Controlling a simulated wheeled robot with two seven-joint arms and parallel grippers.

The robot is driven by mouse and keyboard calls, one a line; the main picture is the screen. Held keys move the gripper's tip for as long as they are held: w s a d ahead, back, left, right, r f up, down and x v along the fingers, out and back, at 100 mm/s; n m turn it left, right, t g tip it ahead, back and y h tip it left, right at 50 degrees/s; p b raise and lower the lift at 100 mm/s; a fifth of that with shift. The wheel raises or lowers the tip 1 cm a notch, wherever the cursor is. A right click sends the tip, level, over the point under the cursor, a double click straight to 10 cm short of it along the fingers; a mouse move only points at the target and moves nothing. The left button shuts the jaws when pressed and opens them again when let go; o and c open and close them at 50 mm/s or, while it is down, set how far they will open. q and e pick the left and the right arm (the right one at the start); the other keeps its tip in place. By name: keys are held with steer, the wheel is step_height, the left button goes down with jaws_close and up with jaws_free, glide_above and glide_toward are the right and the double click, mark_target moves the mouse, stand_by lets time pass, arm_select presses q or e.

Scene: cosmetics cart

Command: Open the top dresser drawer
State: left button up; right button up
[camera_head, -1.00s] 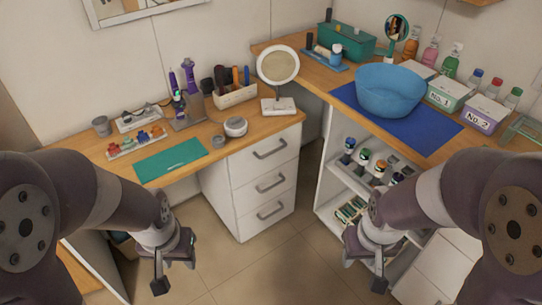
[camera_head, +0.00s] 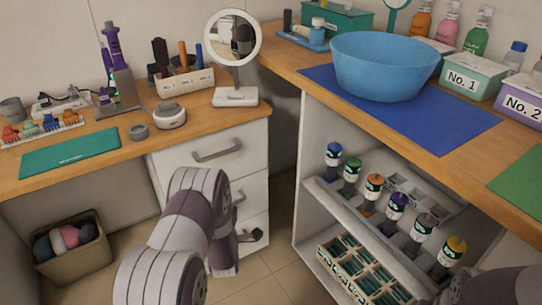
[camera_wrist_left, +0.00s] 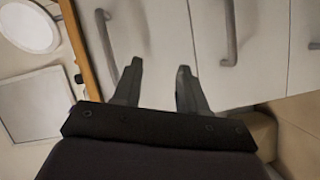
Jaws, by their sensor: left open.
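The white dresser (camera_head: 262,152) stands under the left wooden worktop, its drawers facing me. The top drawer (camera_head: 187,162) is closed, with a grey bar handle (camera_head: 217,150). My left gripper (camera_head: 254,236) is low by the lower drawers, partly hidden by my arm. In the left wrist view the gripper (camera_wrist_left: 158,76) is open and empty, with its fingers spread before the drawer fronts. There, the top drawer's handle (camera_wrist_left: 107,42) is left of the fingers, and the second drawer's handle (camera_wrist_left: 230,35) is to the right. Neither handle is between them. My right gripper is out of view.
A basket (camera_head: 73,250) sits on the floor at left. An open shelf with bottles (camera_head: 397,205) stands to the right. Floor shows between the two.

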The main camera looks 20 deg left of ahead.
mark_target(221, 152)
arm_select(q)
step_height(221, 152, up, 6)
steer(key=n+t+y, duration=0.1)
steer(key=n+t, duration=0.2)
steer(key=b+x, duration=0.3)
steer(key=x, duration=0.9)
steer(key=shift+w+a, duration=0.1)
steer(key=shift+w, duration=0.2)
steer(key=shift+w+a+r, duration=0.15)
steer(key=shift+w+r, duration=0.05)
steer(key=shift+w, duration=0.05)
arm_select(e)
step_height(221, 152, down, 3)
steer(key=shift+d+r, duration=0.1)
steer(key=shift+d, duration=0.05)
arm_select(q)
steer(key=shift+c, duration=0.2)
jaws_close()
